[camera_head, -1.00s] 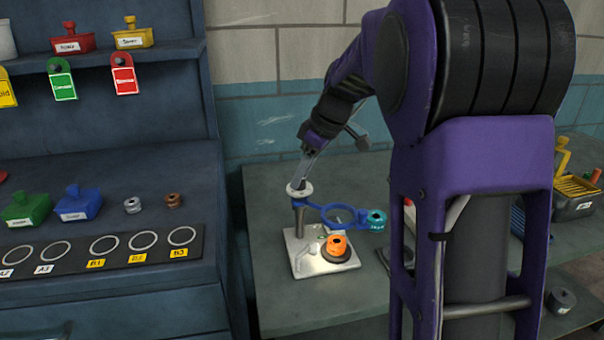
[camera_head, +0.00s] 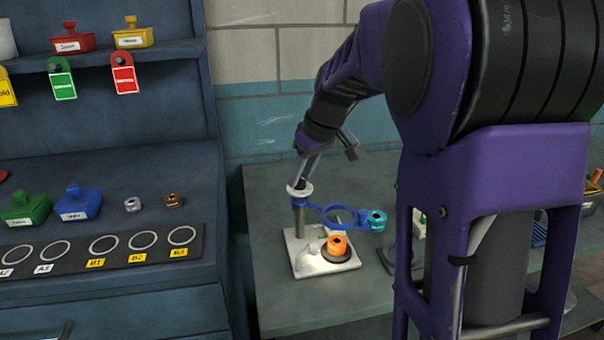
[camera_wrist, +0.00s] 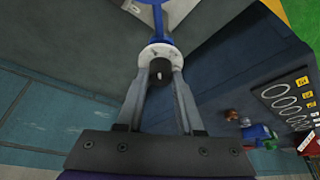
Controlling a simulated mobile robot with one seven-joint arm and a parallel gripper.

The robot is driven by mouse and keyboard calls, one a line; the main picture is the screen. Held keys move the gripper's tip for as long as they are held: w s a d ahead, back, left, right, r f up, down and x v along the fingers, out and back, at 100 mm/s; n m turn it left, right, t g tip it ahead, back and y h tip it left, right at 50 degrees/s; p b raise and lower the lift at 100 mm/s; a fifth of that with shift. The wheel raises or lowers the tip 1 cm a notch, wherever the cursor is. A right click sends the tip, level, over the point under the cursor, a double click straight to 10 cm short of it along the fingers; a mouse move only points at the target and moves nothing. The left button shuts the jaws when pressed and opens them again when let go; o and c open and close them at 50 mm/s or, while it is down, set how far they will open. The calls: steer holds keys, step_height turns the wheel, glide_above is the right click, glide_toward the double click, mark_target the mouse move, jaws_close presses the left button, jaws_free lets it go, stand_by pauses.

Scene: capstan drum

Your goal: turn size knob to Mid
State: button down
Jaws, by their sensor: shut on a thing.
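My gripper (camera_wrist: 160,78) is shut on the knob from above, one finger on each side, as the wrist view shows. In the head view my gripper (camera_head: 302,178) comes down onto the dial and hides the knob. The dial's markings are too small to read, so I cannot tell its setting. A blue ring arm (camera_head: 345,222) reaches right from the post and ends in a teal piece (camera_head: 377,220).
The post stands on a pale base plate (camera_head: 305,263) on the grey-green table (camera_head: 280,312). An orange piece (camera_head: 337,244) sits on a dark disc below the ring. A blue-grey cabinet (camera_head: 140,275) with labelled ring slots stands at left. The wall is behind.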

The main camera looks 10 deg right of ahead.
steer(key=m, duration=0.2)
steer(key=m+h+p, duration=0.1)
steer(key=m, duration=0.1)
steer(key=shift+a+r+m+t+h+p, duration=0.15)
steer(key=shift+m+t+h+p, duration=0.15)
steer(key=shift+m+h+p, duration=0.6)
steer(key=shift+m+p, duration=0.05)
steer(key=shift+m, duration=1.15)
steer(key=c, duration=0.5)
jaws_free()
steer(key=shift+c, duration=0.2)
